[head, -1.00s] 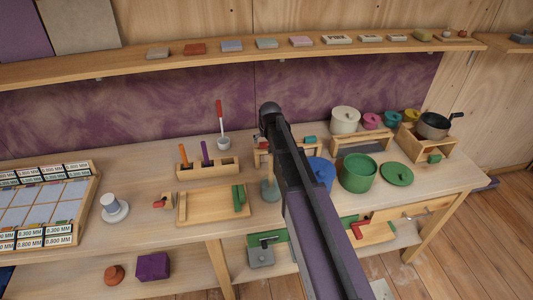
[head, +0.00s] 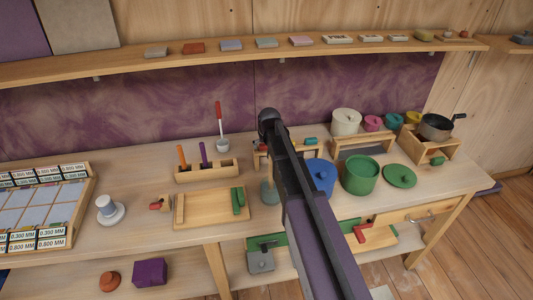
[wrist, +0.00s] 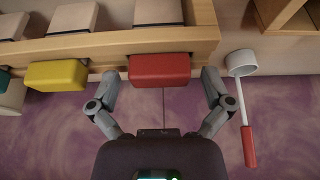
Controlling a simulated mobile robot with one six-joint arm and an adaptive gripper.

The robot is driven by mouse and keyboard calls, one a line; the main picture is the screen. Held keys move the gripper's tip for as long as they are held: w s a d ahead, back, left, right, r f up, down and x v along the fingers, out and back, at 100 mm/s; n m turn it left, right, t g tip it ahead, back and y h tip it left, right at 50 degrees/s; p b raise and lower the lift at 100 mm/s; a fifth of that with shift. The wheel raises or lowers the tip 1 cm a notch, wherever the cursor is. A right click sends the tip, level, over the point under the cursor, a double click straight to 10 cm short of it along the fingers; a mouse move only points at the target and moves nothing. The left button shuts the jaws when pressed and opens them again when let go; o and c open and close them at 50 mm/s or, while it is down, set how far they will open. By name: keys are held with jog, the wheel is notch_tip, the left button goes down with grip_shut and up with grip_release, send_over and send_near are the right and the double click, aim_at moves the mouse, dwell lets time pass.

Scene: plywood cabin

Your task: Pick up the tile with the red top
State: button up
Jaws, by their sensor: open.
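The tile with the red top (wrist: 160,69) is at the end of a wooden rack (wrist: 120,46) in the wrist view. Its red top lies between the two fingers of my open gripper (wrist: 160,78), one finger on each side. I cannot tell whether either finger touches it. A yellow-topped tile (wrist: 56,75) is beside it to the left, with a teal-topped one (wrist: 4,80) at the edge. In the head view a bit of the red top (head: 264,147) shows left of my arm, which hides much of the rack and my gripper.
A peg block (head: 207,171), a blue pot (head: 321,176) and a green pot (head: 361,175) stand nearby.

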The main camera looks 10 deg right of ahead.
jog(key=c, duration=0.9)
jog(key=shift+r, duration=0.15)
notch_tip(320, 180, up, 10)
jog(key=p, duration=1)
dwell(0.5)
jog(key=shift+r+p, duration=0.4)
jog(key=shift+p, duration=0.15)
jog(key=shift+r, duration=0.1)
